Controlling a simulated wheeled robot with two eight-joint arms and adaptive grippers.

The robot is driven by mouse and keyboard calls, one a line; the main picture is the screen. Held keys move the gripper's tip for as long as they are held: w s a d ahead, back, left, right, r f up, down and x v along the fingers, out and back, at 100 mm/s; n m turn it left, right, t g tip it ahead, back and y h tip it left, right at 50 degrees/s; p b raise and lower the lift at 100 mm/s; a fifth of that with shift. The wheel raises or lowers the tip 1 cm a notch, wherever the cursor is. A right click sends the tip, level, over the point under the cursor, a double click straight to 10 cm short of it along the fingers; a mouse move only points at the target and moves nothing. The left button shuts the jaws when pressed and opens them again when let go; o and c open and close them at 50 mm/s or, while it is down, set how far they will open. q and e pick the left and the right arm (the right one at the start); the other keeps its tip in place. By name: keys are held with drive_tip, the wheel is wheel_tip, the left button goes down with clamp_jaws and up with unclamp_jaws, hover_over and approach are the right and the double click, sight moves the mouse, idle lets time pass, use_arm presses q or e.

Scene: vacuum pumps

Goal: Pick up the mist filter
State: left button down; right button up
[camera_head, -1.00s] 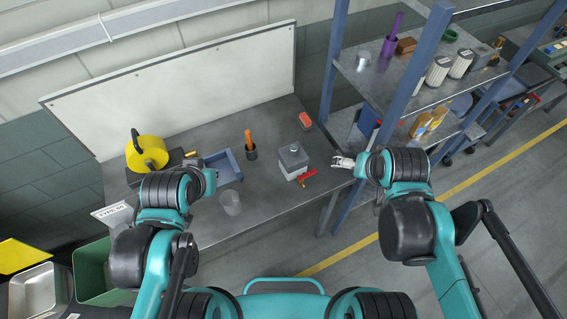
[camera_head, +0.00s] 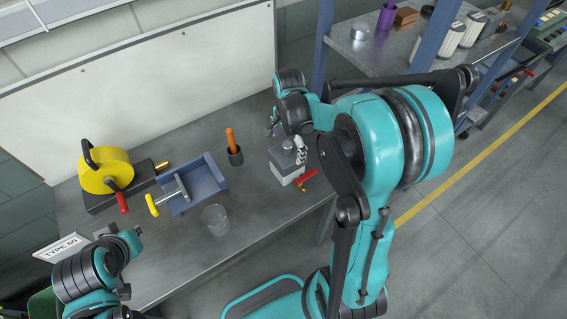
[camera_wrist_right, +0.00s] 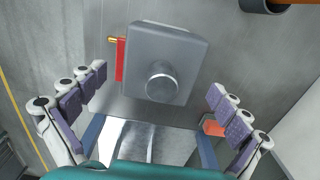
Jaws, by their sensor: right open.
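A grey square block with a round silver knob on top (camera_head: 284,152) and a paler lower part stands on the workbench. No label shows, so I cannot tell for sure whether it is the mist filter. In the right wrist view the block (camera_wrist_right: 165,62) is upper centre, seen from above. My right gripper (camera_wrist_right: 158,79) is open, its padded fingers to either side of the block with visible gaps. In the head view its pale fingers (camera_head: 301,151) show just above the block, partly hidden by my arm. My left arm is at lower left; its fingers do not show.
A red-handled valve (camera_head: 307,178) lies against the block. A black cup with an orange handle (camera_head: 234,156), blue tray (camera_head: 208,184), clear beaker (camera_head: 216,221) and yellow drum (camera_head: 105,170) stand to the left. White ribbed cylinders (camera_head: 448,40) stand on the shelf at right.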

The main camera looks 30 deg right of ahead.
sight(287, 155)
drive_tip(key=f+b, duration=0.1)
drive_tip(key=f, duration=0.3)
drive_tip(key=shift+w+f, duration=0.1)
drive_tip(key=shift+w, duration=0.1)
drive_tip(key=shift+f, duration=0.4)
drive_tip(key=shift+s, duration=0.1)
drive_tip(key=c, duration=1.6)
drive_tip(key=shift+r, duration=0.15)
